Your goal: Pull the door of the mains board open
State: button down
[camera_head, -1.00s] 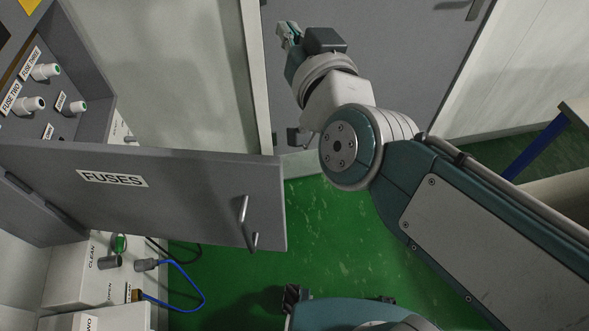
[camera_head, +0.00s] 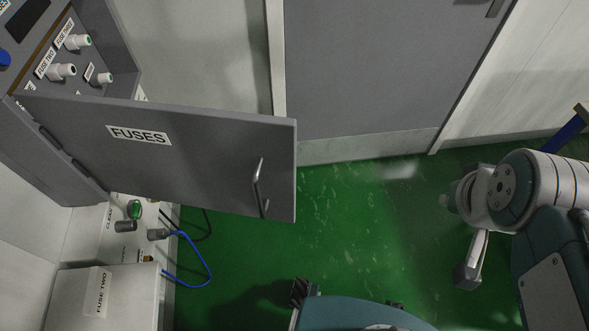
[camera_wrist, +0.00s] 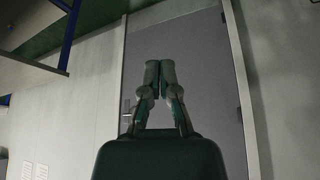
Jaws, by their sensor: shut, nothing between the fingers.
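A grey wall box (camera_head: 45,150) stands at the left of the head view, its front uncovered and its inside showing. Its grey door (camera_head: 205,165), labelled FUSES, stands swung well out from the box, with a bar handle (camera_head: 258,188) near its free edge. My gripper (camera_wrist: 160,70) is shut and empty in the wrist view, pointing towards a grey room door and pale wall. In the head view my arm is at the far right, well apart from the box door and handle; the fingertips cannot be made out there.
Several white fuse holders (camera_head: 70,71) show inside the box. Below it are a pale unit (camera_head: 110,298) labelled FUSE TWO and a looped blue cable (camera_head: 207,262). A large grey room door (camera_head: 380,70) is behind. Green floor (camera_head: 350,225) lies clear between. A blue-legged bench (camera_head: 567,132) stands far right.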

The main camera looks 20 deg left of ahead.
aim_at(293, 169)
jog(key=w+a+r+n+g+y, duration=0.15)
jog(key=w+a+n, duration=0.3)
jog(key=n, duration=0.45)
jog(key=w+a+r+n+g+h, duration=0.1)
jog(key=w+a+r+n+g, duration=0.2)
jog(key=a+n, duration=0.45)
jog(key=w+a+f+n+g, duration=0.1)
jog(key=w+a+n+g, duration=0.15)
jog(key=a+n, duration=0.6)
jog(key=w+a+f+n+g, duration=0.25)
jog(key=a+n, duration=0.25)
jog(key=n, duration=0.7)
jog(key=shift+h, duration=0.45)
jog(key=s+f, duration=0.8)
jog(key=shift+s+d+f, duration=0.1)
jog(key=shift+d+f, duration=0.1)
